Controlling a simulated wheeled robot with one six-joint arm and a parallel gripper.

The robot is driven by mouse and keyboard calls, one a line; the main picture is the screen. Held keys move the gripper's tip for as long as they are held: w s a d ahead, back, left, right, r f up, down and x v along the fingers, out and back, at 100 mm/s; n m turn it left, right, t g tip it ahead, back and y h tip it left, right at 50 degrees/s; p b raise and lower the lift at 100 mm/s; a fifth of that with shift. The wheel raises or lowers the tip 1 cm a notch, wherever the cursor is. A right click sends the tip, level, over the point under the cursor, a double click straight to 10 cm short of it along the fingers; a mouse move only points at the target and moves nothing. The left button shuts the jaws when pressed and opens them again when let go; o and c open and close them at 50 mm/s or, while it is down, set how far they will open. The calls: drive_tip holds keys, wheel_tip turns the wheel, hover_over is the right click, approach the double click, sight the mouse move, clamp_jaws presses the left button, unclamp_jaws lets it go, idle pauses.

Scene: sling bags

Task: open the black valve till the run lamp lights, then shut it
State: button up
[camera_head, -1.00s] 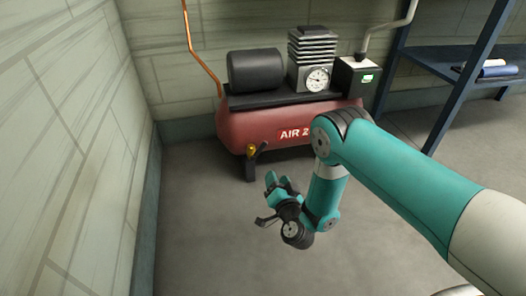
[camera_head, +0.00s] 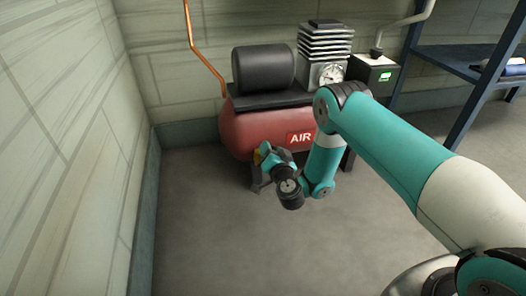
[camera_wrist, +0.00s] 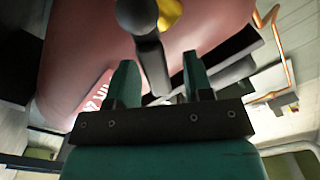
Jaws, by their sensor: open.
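The black valve (camera_wrist: 153,58) shows in the wrist view as a black lever with a round end beside a brass fitting (camera_wrist: 170,12), under the red tank. Its lever reaches down into the gap between the two teal fingers of my gripper (camera_wrist: 158,75). The fingers are apart, and I see no clear contact. In the head view my gripper (camera_head: 266,160) is at the tank's lower left front and hides most of the valve. A small green and white patch (camera_head: 385,77) shows on the dark box at right; I cannot tell whether it is the run lamp.
The red air tank (camera_head: 236,132) carries a black motor (camera_head: 263,70), a finned pump (camera_head: 325,42) and a round gauge (camera_head: 331,74). A copper pipe (camera_head: 203,60) rises at left by the wall. A blue shelf frame (camera_head: 478,95) stands right. The floor in front is clear.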

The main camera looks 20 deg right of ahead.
drive_tip(key=shift+d, duration=0.1)
clamp_jaws()
drive_tip(key=shift+d+f+m, duration=0.1)
drive_tip(key=shift+m, duration=0.2)
drive_tip(key=m+p, duration=0.1)
drive_tip(key=d+f+m+p, duration=0.1)
drive_tip(key=shift+m, duration=0.3)
drive_tip(key=shift+s+d+f+m+p, duration=0.15)
drive_tip(key=shift+f+m+p, duration=0.15)
drive_tip(key=shift+f+m, duration=0.65)
drive_tip(key=shift+w+d+f+m+p, duration=0.15)
drive_tip(key=shift+f+m+p, duration=0.2)
drive_tip(key=shift+m, duration=1.25)
drive_tip(key=shift+s+d+f+m+p, duration=0.1)
drive_tip(key=shift+d+f+m+p, duration=0.1)
drive_tip(key=shift+f+m, duration=0.8)
drive_tip(key=shift+a+r+m, duration=0.1)
drive_tip(key=shift+r+m, duration=0.15)
drive_tip(key=shift+m, duration=0.1)
